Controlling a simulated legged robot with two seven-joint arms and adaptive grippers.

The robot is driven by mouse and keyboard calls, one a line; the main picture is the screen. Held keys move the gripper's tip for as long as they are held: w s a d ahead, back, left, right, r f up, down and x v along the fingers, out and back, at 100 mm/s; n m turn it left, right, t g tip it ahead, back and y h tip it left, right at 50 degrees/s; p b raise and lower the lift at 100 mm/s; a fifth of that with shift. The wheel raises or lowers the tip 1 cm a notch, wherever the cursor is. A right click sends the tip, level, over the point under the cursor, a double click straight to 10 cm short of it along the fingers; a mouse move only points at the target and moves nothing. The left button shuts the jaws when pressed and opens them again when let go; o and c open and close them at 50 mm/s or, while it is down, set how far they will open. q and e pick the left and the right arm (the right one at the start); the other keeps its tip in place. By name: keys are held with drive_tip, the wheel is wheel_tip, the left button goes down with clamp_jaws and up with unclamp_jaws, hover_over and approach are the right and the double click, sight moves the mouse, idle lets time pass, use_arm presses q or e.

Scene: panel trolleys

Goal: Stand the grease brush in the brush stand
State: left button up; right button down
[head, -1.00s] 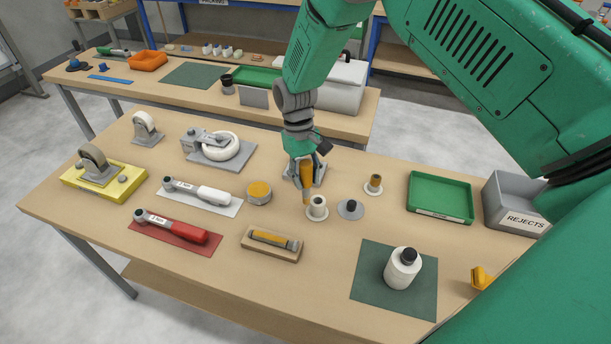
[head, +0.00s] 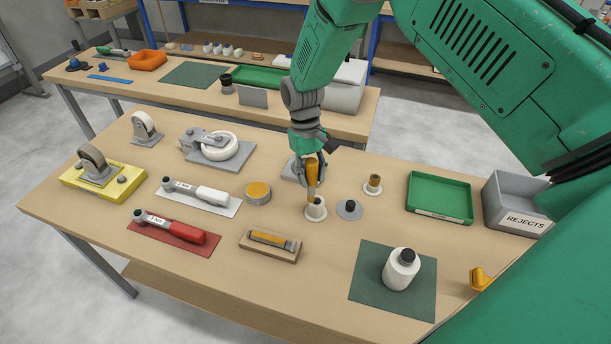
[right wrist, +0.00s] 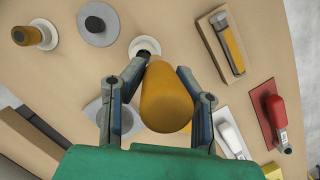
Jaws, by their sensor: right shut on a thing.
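The grease brush (head: 312,172) has a thick orange handle and hangs roughly upright in my right gripper (head: 311,182). In the right wrist view the handle (right wrist: 166,98) lies between the two fingers of the gripper (right wrist: 163,80), which is shut on it. The white brush stand (head: 316,211), a small cup on a round foot, is directly below the brush. Its pale rim (right wrist: 145,43) shows past the handle in the right wrist view. The brush's lower end is at the stand's mouth; I cannot tell whether it is inside. My left gripper is not in view.
A grey disc with a dark centre (head: 349,209) and a small orange-topped piece on a white foot (head: 373,183) stand close right. A round tin (head: 258,192) is left, a wooden block (head: 270,251) in front. A white bottle (head: 402,270) stands front right.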

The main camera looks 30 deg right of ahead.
drive_tip(key=shift+d+f+b, duration=0.25)
drive_tip(key=shift+f+b, duration=0.05)
drive_tip(key=shift+f, duration=0.3)
drive_tip(key=shift+a+f, duration=0.15)
drive_tip(key=shift+a, duration=0.25)
drive_tip(key=shift+d, duration=0.65)
drive_tip(key=shift+a+r+p, duration=0.2)
drive_tip(key=shift+r+p, duration=0.1)
drive_tip(key=shift+r, duration=0.15)
drive_tip(key=shift+a, duration=0.3)
drive_tip(key=shift+d, duration=0.4)
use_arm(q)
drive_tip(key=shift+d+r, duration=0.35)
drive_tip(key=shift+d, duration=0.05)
use_arm(e)
drive_tip(key=shift+d, duration=0.5)
